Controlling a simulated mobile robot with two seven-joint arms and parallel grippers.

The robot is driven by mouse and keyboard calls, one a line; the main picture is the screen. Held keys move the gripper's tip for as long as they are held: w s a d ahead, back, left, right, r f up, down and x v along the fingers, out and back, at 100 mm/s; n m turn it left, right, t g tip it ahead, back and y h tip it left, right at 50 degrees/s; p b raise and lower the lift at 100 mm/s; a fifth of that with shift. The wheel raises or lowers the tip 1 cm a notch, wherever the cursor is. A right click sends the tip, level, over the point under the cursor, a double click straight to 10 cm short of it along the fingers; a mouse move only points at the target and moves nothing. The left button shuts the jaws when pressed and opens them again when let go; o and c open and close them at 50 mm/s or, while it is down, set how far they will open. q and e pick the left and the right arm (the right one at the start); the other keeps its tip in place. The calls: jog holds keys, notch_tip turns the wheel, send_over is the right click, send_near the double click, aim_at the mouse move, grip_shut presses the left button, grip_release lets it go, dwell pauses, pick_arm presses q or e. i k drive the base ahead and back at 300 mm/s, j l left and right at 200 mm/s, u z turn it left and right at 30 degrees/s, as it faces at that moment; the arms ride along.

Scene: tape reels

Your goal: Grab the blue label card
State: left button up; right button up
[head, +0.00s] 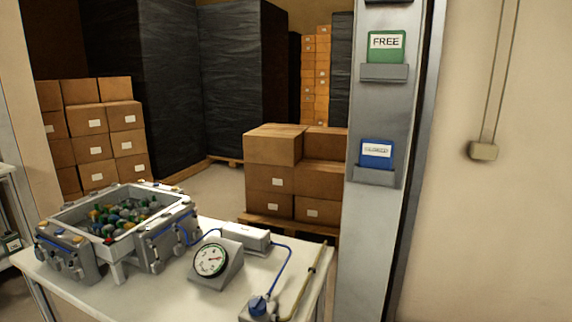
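The blue label card (376,152) stands upright in a small grey holder (373,176) on the front of a grey metal post (366,230). It has a white label strip whose text is too small to read. The holder hides its lower edge. Neither of my grippers is in the head view.
A green card marked FREE (386,46) sits in another holder (384,72) higher on the post. A white table (160,300) at lower left carries a bin of coloured pieces (72,212), a dial gauge (211,260) and a blue-knobbed valve (258,306). Stacked cartons (270,180) stand behind.

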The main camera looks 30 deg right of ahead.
aim_at(374, 154)
jog(key=z, duration=1.35)
